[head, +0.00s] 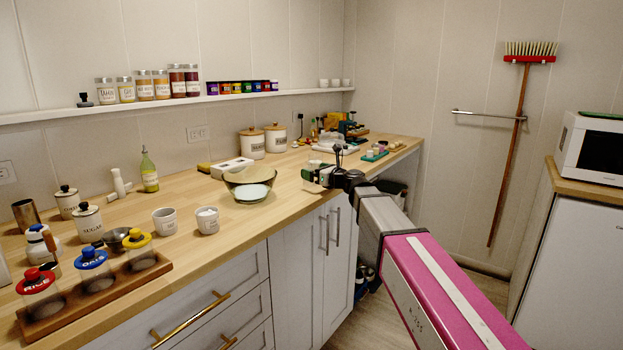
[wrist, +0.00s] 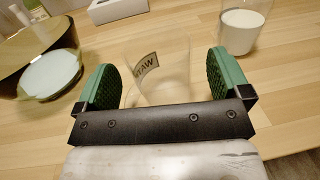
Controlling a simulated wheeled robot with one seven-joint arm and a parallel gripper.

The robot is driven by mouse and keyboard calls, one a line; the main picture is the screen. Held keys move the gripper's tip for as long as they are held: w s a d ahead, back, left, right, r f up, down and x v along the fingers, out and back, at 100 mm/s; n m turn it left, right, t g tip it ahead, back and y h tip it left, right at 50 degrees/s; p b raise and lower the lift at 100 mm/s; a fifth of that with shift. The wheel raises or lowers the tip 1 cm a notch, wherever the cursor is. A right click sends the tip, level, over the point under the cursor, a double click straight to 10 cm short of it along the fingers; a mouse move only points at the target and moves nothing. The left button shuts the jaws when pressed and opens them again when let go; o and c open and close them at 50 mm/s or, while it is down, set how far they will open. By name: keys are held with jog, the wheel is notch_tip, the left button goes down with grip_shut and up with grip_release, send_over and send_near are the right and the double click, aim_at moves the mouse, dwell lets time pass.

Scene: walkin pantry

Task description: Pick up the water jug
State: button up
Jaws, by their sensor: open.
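The water jug (wrist: 148,64) is a clear see-through vessel with a dark-edged label, partly readable as "WAT". In the wrist view it stands on the wooden counter between the two green finger pads of my gripper (wrist: 166,80). The pads are wide apart, with a visible gap to the jug on each side. The jug's near lower part is hidden behind the dark gripper body. In the head view my gripper (head: 322,176) is over the counter's front edge, and the jug is hard to make out there.
A glass of white contents (wrist: 243,28) stands close beyond the right finger. Canisters (head: 252,144) stand at the back of the counter (head: 290,202). The floor is clear ahead.

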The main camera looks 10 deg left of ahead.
jog(key=c, duration=1.1)
jog(key=shift+r, duration=0.1)
